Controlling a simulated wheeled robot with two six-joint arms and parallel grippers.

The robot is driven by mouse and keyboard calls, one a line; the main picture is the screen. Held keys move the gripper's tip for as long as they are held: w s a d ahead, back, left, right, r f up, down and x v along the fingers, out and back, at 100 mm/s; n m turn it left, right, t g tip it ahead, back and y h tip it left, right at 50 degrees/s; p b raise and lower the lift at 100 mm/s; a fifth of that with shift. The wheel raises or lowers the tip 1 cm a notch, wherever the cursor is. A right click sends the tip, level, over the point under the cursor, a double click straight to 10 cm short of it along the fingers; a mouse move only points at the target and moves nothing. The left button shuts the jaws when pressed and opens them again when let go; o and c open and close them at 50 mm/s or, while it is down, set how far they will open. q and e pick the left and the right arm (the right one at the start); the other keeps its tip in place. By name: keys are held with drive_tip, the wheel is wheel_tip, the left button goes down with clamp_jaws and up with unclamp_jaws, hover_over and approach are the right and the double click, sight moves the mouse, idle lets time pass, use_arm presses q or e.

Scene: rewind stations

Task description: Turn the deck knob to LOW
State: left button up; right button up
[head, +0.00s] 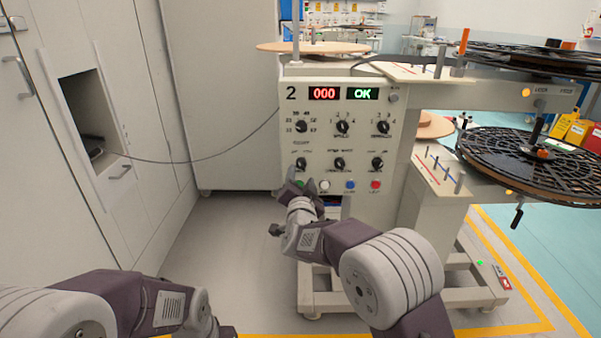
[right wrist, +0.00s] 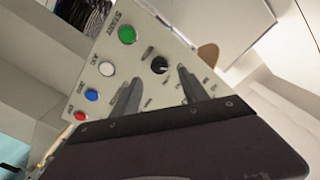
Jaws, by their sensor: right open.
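The station's cream control panel (head: 352,115) carries two rows of black knobs with small printed labels, too blurred to read surely, so I cannot tell which knob is the deck knob. The lower-left knob (head: 301,163) sits above the button row; its pointer setting is unclear. In the right wrist view a black knob (right wrist: 159,65) shows just beyond and between my fingertips, near the green START button. My right gripper (head: 303,184) is open and empty, in front of the panel's lower left; contact with the knob is not visible. My left gripper (head: 222,331) is only partly in view at the bottom edge.
Green, white (head: 324,185), blue (head: 350,185) and red (head: 376,184) buttons line the panel below the knobs. Black reels (head: 520,160) stand right. A cable (head: 200,160) runs to the left cabinet. Floor left of the station is clear.

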sight(301, 166)
drive_tip(key=w, duration=0.6)
drive_tip(key=shift+w+f+b, duration=0.1)
drive_tip(key=shift+w+b, duration=0.2)
clamp_jaws()
